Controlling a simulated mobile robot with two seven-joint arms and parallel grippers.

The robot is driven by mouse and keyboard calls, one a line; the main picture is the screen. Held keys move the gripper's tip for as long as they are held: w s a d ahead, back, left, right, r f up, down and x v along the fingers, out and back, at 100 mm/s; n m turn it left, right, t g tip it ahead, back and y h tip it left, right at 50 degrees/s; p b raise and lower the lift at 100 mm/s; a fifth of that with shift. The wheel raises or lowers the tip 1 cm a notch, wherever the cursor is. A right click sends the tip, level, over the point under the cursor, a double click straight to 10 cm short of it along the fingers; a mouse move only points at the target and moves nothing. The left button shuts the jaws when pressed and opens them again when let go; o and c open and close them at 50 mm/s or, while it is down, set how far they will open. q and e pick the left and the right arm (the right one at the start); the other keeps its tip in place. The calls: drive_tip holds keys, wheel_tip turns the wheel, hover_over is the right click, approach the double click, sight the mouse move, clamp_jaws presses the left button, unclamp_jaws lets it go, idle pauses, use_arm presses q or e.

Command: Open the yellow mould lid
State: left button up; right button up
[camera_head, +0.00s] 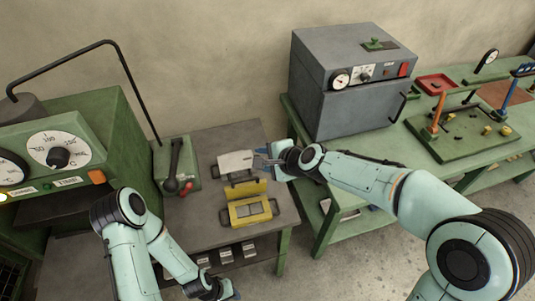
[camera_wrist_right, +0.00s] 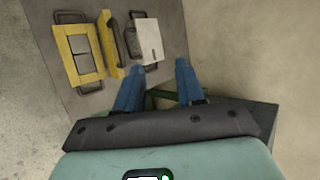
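The yellow mould base (camera_head: 250,221) lies on the grey bench with its grey cavities uncovered; it also shows in the right wrist view (camera_wrist_right: 95,76). The yellow mould lid (camera_head: 247,189) stands raised along the base's far edge; the right wrist view shows it nearly edge-on (camera_wrist_right: 108,43), with a dark handle. My right gripper (camera_head: 262,157) is beside the pale grey plate, beyond the lid. In the right wrist view its blue fingers (camera_wrist_right: 157,78) are apart with nothing between them. My left gripper (camera_head: 228,291) is low at the bottom edge, its fingers mostly hidden.
The pale plate (camera_head: 235,161) with dark handles lies behind the lid. A lever box (camera_head: 177,165) and green dial machine (camera_head: 60,150) stand left. A grey oven (camera_head: 352,85) stands on the green table at right. Small metal pieces (camera_head: 226,255) sit below the bench's front.

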drive_tip(key=shift+d+r, duration=0.35)
drive_tip(key=shift+r, duration=0.45)
drive_tip(key=v, duration=1.3)
drive_tip(key=shift+s+d+r, duration=0.1)
drive_tip(key=shift+s, duration=0.05)
drive_tip(key=shift+c, duration=0.3)
